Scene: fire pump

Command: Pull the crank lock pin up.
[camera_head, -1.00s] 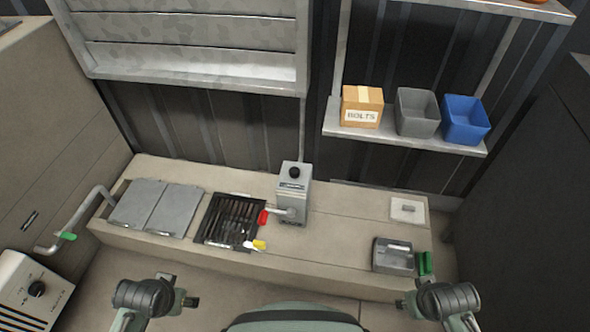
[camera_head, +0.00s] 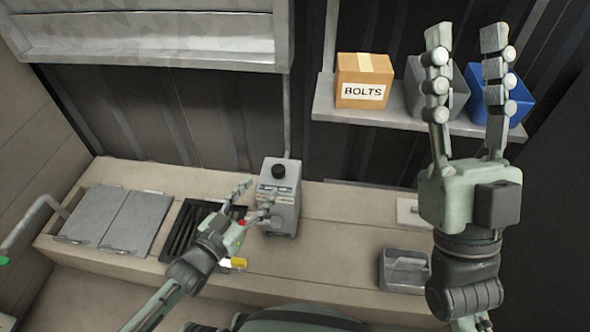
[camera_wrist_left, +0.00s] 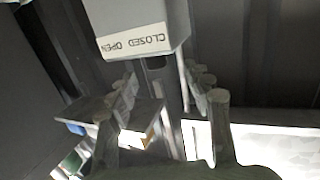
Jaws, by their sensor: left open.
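A grey box (camera_head: 280,205) with a black round knob (camera_head: 278,171) on top stands on the bench. I cannot tell whether this knob is the crank lock pin. A grey bent crank (camera_head: 38,212) with a green grip (camera_head: 4,261) is at the far left. My left gripper (camera_head: 256,193) is open and empty, at the box's left front, below the knob. In the left wrist view, its open fingers (camera_wrist_left: 160,78) lie below the box's label (camera_wrist_left: 138,42) reading CLOSED OPEN. My right gripper (camera_head: 466,37) is open and empty, raised in front of the shelf.
A red-tipped lever (camera_head: 242,222) and a yellow piece (camera_head: 237,263) are beside my left gripper. A black grate (camera_head: 182,230) and two grey lids (camera_head: 137,224) lie left. A shelf holds a BOLTS box (camera_head: 364,82) and bins. The bench between box and grey tray (camera_head: 405,272) is clear.

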